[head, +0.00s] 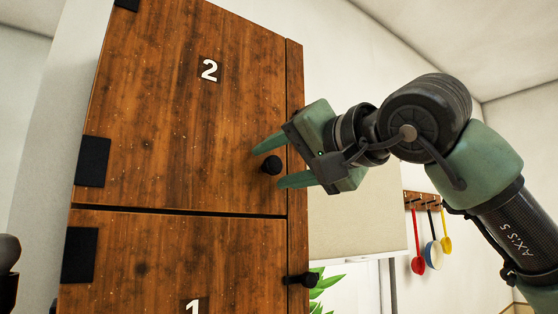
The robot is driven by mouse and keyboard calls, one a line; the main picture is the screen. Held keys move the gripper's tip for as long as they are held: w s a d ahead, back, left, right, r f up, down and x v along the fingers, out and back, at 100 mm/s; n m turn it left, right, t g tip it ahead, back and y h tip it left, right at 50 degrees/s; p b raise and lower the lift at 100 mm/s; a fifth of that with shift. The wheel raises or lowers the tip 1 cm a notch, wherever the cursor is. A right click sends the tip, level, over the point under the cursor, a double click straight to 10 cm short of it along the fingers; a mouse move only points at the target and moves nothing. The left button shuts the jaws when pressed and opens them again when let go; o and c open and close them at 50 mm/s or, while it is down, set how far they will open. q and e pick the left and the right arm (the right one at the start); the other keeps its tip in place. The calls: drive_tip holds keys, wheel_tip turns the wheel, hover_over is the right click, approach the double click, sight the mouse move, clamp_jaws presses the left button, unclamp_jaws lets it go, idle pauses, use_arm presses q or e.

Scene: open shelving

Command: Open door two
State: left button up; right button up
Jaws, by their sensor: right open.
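Door two (170,110) is the upper wooden door, marked with a white 2 (209,69). It is shut, with black hinges at its left edge. Its round black knob (271,165) sits near the lower right corner. My right gripper (268,164) comes in from the right and is open. One green finger shows above the knob and one below it, with the knob between them in the picture. I cannot tell if either finger touches it. My left gripper is not in view.
Below is door one (180,265), shut, with its own black knob (301,279) at the right edge. Kitchen utensils (432,240) hang from a wall rack at the right. Green leaves (324,290) show beside the cabinet.

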clamp_jaws()
idle(1.4)
